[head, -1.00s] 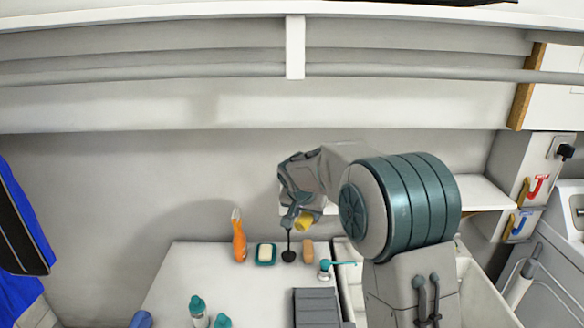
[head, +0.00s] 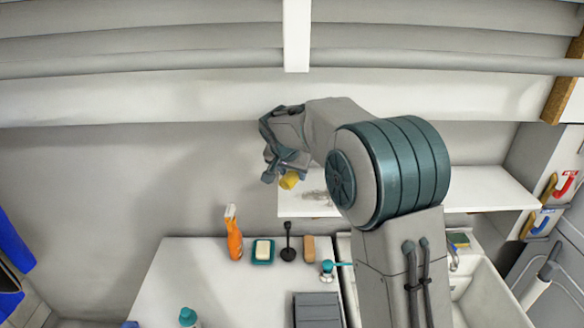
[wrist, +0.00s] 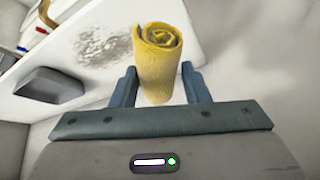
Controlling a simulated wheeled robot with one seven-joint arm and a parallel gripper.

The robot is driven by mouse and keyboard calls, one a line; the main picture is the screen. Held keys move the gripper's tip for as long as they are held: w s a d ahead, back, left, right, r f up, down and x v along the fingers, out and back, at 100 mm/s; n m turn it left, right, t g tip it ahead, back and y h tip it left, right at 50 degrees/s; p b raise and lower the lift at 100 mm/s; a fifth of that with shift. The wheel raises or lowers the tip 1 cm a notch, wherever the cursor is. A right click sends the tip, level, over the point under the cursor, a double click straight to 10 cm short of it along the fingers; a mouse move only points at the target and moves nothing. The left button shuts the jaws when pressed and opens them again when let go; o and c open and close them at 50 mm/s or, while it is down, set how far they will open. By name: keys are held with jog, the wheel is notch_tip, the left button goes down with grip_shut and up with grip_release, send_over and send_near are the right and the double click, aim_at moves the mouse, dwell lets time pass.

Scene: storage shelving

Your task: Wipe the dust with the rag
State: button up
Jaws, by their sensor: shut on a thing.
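The rag is a rolled yellow cloth (wrist: 160,65), and my gripper (wrist: 160,88) is shut on it in the wrist view. The dust is a grey speckled patch (wrist: 103,47) on the white shelf in the wrist view, up and left of the rag. In the head view the dust (head: 316,196) lies near the left end of the shelf (head: 480,189), partly beside my arm. The rag appears apart from the dust.
A sink (head: 480,300) is at right. A grey box (wrist: 50,84) sits along the shelf in the wrist view.

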jog(key=shift+f+b, duration=1.4)
jog(key=shift+f, duration=1.45)
jog(key=shift+f+b, duration=0.9)
jog(key=shift+b, duration=0.05)
jog(key=shift+d, duration=0.1)
